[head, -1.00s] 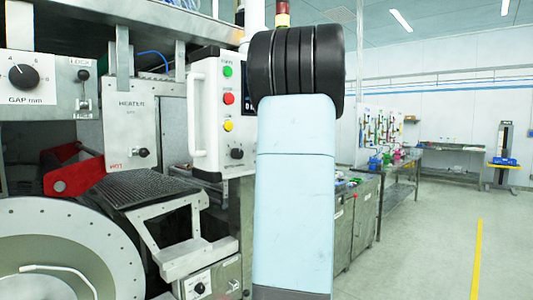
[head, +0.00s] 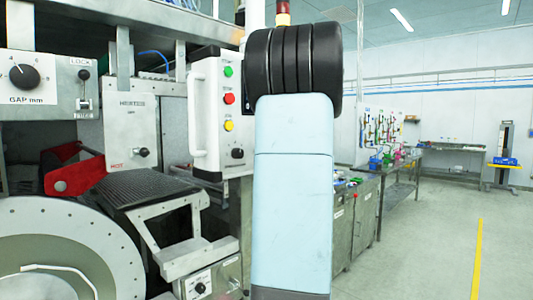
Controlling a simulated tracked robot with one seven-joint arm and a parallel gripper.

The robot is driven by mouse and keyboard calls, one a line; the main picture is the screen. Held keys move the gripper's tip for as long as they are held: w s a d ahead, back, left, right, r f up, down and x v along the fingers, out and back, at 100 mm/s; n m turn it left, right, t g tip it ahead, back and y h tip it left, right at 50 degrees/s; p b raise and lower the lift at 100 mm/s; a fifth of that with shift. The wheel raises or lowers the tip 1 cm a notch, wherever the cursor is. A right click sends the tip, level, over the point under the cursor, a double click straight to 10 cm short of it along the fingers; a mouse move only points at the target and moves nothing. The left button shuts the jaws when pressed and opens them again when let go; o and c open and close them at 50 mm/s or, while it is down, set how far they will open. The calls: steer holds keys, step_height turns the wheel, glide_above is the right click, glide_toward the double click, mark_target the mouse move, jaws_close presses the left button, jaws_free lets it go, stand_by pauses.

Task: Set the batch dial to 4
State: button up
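Three black dials show in the head view, and I cannot read which one is the batch dial. One black dial (head: 237,153) is at the bottom of the white control panel (head: 205,120), below green, red and yellow buttons; its label is too small to read. Another small dial (head: 200,287) is on a box low on the machine, also with unreadable lettering. The large dial (head: 24,77) at upper left is marked GAP mm. My gripper is not in view; only my pale blue arm with its black ribbed joint shows, right of the control panel.
A handle bar stands out from the control panel's left edge. The heater box (head: 131,130), red guard (head: 75,172), dark mesh tray (head: 150,187) and large round drum face (head: 60,250) fill the left. Metal benches (head: 400,195) stand behind my arm; the floor at right is clear.

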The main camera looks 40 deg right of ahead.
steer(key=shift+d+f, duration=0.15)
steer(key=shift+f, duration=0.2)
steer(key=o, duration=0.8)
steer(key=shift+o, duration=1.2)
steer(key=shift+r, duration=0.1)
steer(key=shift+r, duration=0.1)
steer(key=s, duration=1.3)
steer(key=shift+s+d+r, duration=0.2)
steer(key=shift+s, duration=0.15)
